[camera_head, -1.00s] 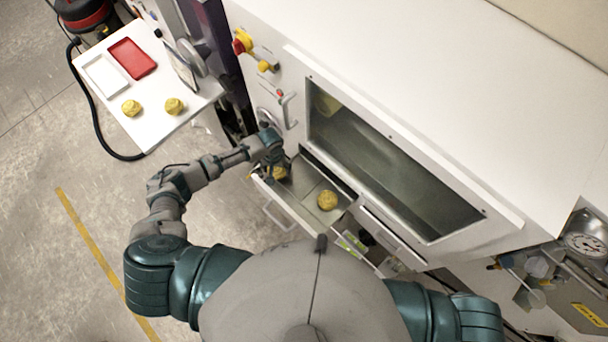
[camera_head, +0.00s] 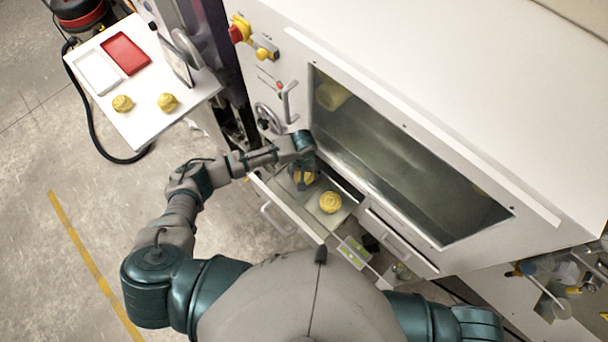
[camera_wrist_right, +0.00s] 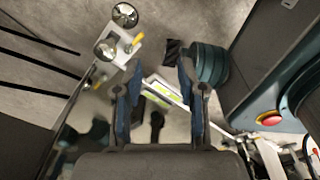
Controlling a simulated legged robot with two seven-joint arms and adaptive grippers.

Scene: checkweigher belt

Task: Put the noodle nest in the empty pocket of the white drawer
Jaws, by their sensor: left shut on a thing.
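The open drawer (camera_head: 287,206) sticks out from the white machine below its window. One yellow noodle nest (camera_head: 330,202) lies in its right part. My left gripper (camera_head: 303,182) is shut on another noodle nest (camera_head: 304,178) over the drawer's left part. The fingers partly cover this nest, and I cannot tell whether it touches the drawer floor. My right gripper (camera_wrist_right: 156,105) shows in the right wrist view, with its two fingers apart and nothing between them.
A white side table (camera_head: 150,125) at the upper left bears two noodle nests (camera_head: 122,103) (camera_head: 168,102), a red tray (camera_head: 125,54) and a white tray (camera_head: 97,72). A handle (camera_head: 288,100) and handwheel (camera_head: 267,118) stand close beside my left wrist.

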